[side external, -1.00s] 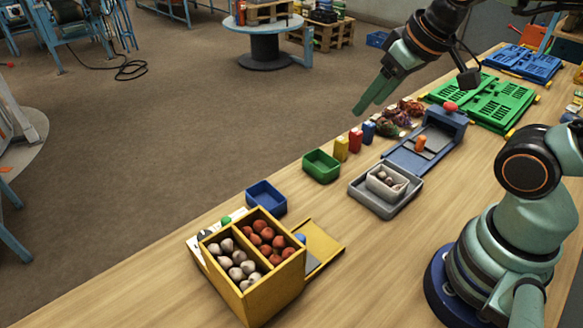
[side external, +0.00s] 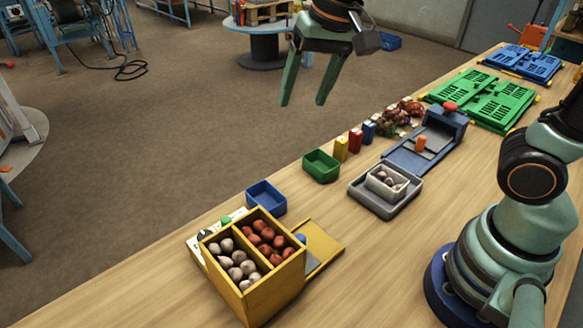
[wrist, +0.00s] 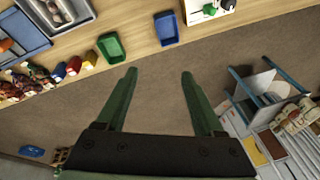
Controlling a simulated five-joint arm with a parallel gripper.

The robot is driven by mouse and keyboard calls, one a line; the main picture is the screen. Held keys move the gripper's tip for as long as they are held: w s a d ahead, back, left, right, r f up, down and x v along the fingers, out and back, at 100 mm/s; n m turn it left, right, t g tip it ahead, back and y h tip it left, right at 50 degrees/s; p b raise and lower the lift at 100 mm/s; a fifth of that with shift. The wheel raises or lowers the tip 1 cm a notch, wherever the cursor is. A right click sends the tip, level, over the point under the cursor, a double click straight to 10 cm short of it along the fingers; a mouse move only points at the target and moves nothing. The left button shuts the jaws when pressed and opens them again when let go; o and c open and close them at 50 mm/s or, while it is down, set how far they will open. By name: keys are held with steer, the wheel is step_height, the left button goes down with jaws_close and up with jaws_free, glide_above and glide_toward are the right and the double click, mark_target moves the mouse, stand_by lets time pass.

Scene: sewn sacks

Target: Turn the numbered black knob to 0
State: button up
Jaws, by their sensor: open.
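A white panel (side external: 194,243) sits at the far edge of the bench, behind the yellow divided box. A small black shape on it, apparently the black knob (side external: 205,234), is partly hidden by that box. Its numbers and setting cannot be read. A green button (side external: 226,220) is beside it. In the wrist view the knob (wrist: 228,5) is at the top edge, cut off, with the green button (wrist: 209,10) to its left. My gripper (side external: 303,103) is open and empty, fingers pointing down, high up and well away from the knob. Its fingers (wrist: 159,73) frame bare floor in the wrist view.
The yellow box (side external: 272,292) holds pale and red sacks. A blue bin (side external: 266,197) and a green bin (side external: 321,166) stand along the bench edge, with small yellow, red and blue packets (side external: 355,140) further on. A grey tray (side external: 365,201) lies right. Space above the panel is clear.

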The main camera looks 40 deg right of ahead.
steer(key=w+a+f+m+g, duration=0.1)
steer(key=w+a+f+m, duration=0.1)
steer(key=a, duration=0.4)
steer(key=w+a+f+m+g, duration=0.1)
steer(key=w+a+f+m, duration=0.1)
steer(key=a, duration=0.4)
steer(key=m+g, duration=0.1)
steer(key=m, duration=0.2)
glide_toward(205, 235)
steer(key=shift+h, duration=0.4)
steer(key=f, duration=0.8)
steer(key=shift+w+a+f, duration=0.1)
steer(key=shift+a+f, duration=0.25)
steer(key=shift+f, duration=0.05)
steer(key=shift+c, duration=0.3)
jaws_close()
steer(key=shift+n, duration=0.4)
